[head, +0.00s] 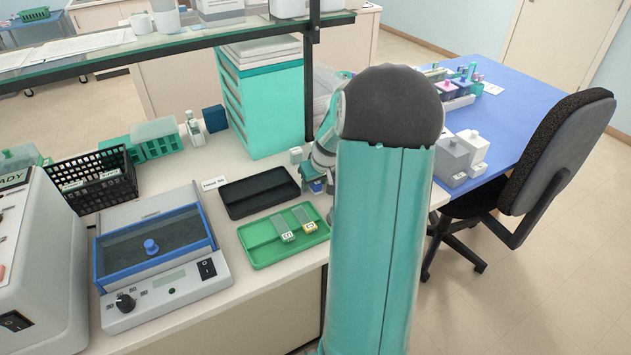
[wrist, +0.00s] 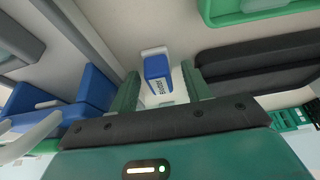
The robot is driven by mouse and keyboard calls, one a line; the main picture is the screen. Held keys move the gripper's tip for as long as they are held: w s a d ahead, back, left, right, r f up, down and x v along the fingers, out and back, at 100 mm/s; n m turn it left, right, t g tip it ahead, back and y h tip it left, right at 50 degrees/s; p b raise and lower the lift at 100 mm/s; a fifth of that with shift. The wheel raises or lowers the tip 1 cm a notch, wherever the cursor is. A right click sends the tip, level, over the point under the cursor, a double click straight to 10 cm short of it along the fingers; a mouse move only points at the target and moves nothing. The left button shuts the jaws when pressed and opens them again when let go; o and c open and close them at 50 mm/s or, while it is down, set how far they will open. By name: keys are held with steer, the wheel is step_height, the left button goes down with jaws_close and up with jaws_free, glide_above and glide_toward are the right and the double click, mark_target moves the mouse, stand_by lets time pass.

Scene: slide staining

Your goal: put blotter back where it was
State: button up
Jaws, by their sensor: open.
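In the wrist view, a small blue block with a white label and a pale grey end, which looks like the blotter (wrist: 157,68), is on the pale bench. My gripper (wrist: 162,88) is open, with one green finger to the left of the block and one to the right. I cannot tell whether either finger touches it. In the head view, my arm stands in front and hides most of my gripper, which is just right of the black tray (head: 232,209). The lettering on the block is too small to read surely.
A green tray (head: 256,262) holding two labelled slide pieces lies in front of the black tray. A blue-rimmed grey device (head: 160,290) stands left. A teal drawer unit (head: 275,120) stands behind. Larger blue objects (wrist: 92,88) are close to my gripper's left in the wrist view.

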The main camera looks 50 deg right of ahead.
steer(key=v, duration=1.2)
steer(key=a+r+n, duration=0.1)
steer(key=a+r, duration=0.2)
steer(key=a, duration=0.6)
steer(key=a+r+n, duration=0.1)
steer(key=a+r, duration=0.3)
steer(key=a, duration=0.6)
steer(key=s+a, duration=0.6)
steer(key=a, duration=0.2)
steer(key=s+a+r+n+t+y, duration=0.1)
steer(key=s+a, duration=0.4)
steer(key=a, duration=0.4)
steer(key=shift+s+a+r+n, duration=0.2)
steer(key=shift+s+a+n, duration=0.1)
steer(key=shift+s, duration=0.1)
